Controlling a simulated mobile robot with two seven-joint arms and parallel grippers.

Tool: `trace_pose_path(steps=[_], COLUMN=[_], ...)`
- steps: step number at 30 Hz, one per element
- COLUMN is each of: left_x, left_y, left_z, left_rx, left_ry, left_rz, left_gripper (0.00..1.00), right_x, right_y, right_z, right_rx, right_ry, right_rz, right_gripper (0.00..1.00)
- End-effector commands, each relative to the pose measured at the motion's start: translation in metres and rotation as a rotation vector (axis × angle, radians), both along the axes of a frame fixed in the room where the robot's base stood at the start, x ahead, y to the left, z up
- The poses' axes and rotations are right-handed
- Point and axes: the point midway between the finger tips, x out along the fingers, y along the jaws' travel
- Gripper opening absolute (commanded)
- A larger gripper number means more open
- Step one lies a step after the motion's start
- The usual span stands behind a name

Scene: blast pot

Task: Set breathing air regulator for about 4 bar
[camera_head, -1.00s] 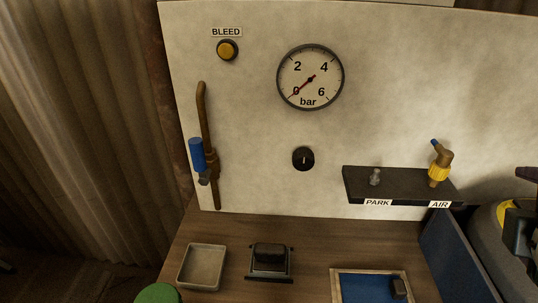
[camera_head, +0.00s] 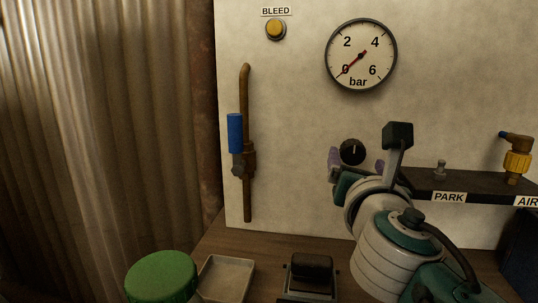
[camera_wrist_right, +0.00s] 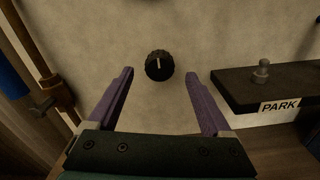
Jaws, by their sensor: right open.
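The black round regulator knob (camera_head: 352,151) with a white pointer line sits on the pale panel below the gauge. In the right wrist view the knob (camera_wrist_right: 159,65) lies between and beyond the fingertips, with its line pointing up. The bar gauge (camera_head: 361,55) has a red needle at 0. My right gripper (camera_head: 357,162) is open around the line to the knob, its purple fingers to either side. In the wrist view my right gripper (camera_wrist_right: 160,82) is empty, with gaps between both fingers and the knob. My left gripper is not in view.
A dark shelf (camera_head: 478,187) labelled PARK and AIR holds a metal peg (camera_head: 440,169) and a yellow fitting (camera_head: 516,158), right of the knob. A brown pipe with a blue-handled valve (camera_head: 236,133) and a yellow BLEED button (camera_head: 276,29) are left. A tray (camera_head: 226,279) lies below.

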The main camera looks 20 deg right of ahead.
Motion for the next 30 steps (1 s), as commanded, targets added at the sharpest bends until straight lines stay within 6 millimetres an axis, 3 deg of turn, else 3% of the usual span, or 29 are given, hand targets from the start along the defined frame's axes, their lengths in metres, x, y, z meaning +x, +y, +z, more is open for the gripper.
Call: trace_pose_path(steps=[7,19,30], left_x=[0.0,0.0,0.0], left_y=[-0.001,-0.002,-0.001], left_z=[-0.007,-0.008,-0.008], left_rx=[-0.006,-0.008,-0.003], left_ry=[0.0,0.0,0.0], left_rz=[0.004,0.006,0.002], left_gripper=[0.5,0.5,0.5], right_x=[0.032,0.038,0.038], right_y=[-0.019,-0.023,-0.023], right_z=[-0.001,-0.001,-0.001], right_rx=[0.002,0.004,0.003], right_ry=[-0.001,0.0,-0.001], right_rz=[0.0,0.0,0.0], right_gripper=[0.83,0.82,0.41])
